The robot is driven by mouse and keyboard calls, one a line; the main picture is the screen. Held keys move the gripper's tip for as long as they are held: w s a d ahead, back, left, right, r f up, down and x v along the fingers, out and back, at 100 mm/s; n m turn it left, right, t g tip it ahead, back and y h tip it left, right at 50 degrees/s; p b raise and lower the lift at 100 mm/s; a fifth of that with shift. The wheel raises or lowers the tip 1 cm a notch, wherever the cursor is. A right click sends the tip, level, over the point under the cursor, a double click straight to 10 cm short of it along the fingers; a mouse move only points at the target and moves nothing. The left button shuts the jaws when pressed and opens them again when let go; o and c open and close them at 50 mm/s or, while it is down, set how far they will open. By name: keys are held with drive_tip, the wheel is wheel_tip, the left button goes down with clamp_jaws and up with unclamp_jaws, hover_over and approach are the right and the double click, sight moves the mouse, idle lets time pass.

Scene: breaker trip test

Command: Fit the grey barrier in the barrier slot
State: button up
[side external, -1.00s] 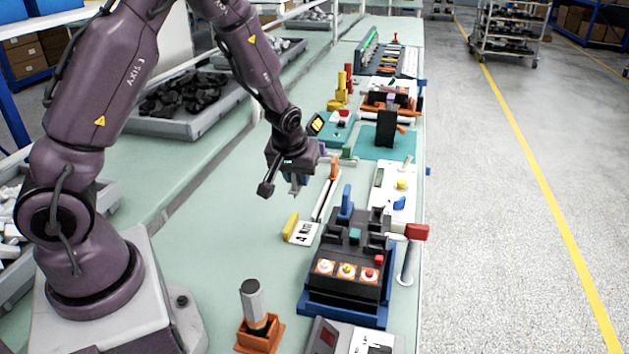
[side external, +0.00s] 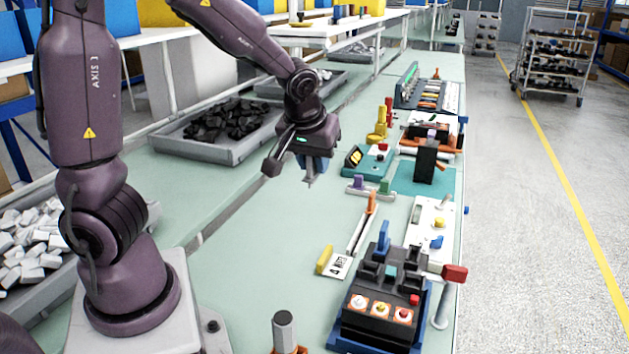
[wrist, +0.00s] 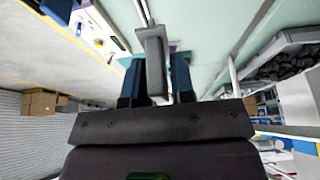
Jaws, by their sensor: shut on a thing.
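My gripper (side external: 312,172) is raised above the green bench, left of the row of devices. In the wrist view its two blue fingers (wrist: 156,72) are shut on the grey barrier (wrist: 154,42), a flat piece with a wider crosspiece at its far end. In the side view the barrier is a small grey tip below the fingers, mostly hidden. The black breaker (side external: 368,328) stands on a blue tray at the front right, apart from the barrier. It has dark upright parts and a blue lever on top. I cannot make out the barrier slot for certain.
A bin of black pieces (side external: 190,150) lies behind left. Bare bench lies below the gripper.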

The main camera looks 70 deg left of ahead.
drive_tip(key=w+d+r, duration=0.2)
drive_tip(key=w+d, duration=0.1)
drive_tip(key=w, duration=0.3)
hover_over(415, 248)
drive_tip(key=s+d, duration=0.1)
wheel_tip(415, 248, down, 5)
drive_tip(key=shift+f, duration=0.45)
drive_tip(key=shift+f, duration=0.1)
drive_tip(key=shift+f, duration=2.8)
drive_tip(key=shift+f, duration=1.5)
drive_tip(key=o, duration=1)
